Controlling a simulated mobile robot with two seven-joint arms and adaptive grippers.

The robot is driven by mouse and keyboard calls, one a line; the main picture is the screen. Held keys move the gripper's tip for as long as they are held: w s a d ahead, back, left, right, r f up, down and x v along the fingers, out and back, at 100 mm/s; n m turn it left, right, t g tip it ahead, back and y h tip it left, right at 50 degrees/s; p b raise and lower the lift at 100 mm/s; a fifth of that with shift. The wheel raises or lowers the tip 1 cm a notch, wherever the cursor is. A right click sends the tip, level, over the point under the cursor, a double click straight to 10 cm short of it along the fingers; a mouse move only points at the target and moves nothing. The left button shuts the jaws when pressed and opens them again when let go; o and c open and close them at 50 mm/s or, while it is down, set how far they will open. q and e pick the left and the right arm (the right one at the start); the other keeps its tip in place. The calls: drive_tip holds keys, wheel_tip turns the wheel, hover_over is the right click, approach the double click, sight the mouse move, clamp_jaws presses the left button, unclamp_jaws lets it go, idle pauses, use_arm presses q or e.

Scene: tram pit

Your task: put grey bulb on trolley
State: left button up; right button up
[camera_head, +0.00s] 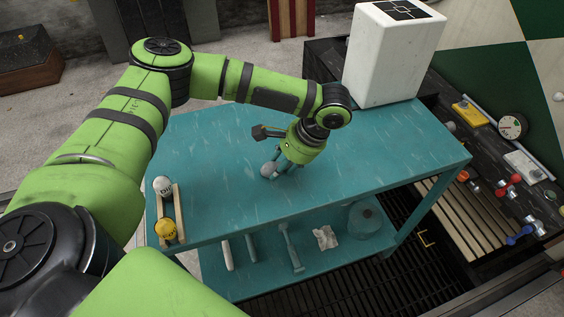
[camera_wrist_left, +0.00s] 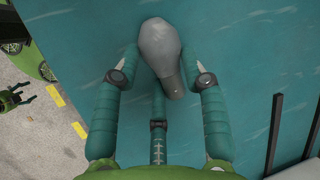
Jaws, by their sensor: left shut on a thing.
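The trolley (camera_head: 340,155) is teal with a flat top and a lower shelf. My left gripper (camera_head: 280,168) points down at the middle of the trolley top, shut on the grey bulb (camera_head: 268,170). In the left wrist view the grey bulb (camera_wrist_left: 160,45) lies tilted between the fingers, rounded end away from the palm, with the teal top behind it. The bulb is at or just above the surface; I cannot tell whether it touches.
A wooden rack (camera_head: 180,215) on the trolley's left end holds a white bulb (camera_head: 162,186) and a yellow bulb (camera_head: 166,229). A white box (camera_head: 385,60) stands at the back right. Tools lie on the lower shelf (camera_head: 265,270).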

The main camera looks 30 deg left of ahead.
use_arm(q)
drive_tip(key=o, duration=1.2)
drive_tip(key=shift+s+f, duration=0.15)
drive_tip(key=shift+f, duration=0.3)
drive_tip(key=shift+r, duration=0.3)
drive_tip(key=b+v, duration=0.1)
drive_tip(key=v, duration=1.1)
drive_tip(key=shift+w+r+b, duration=0.25)
drive_tip(key=shift+r+b, duration=0.05)
drive_tip(key=shift+b, duration=0.1)
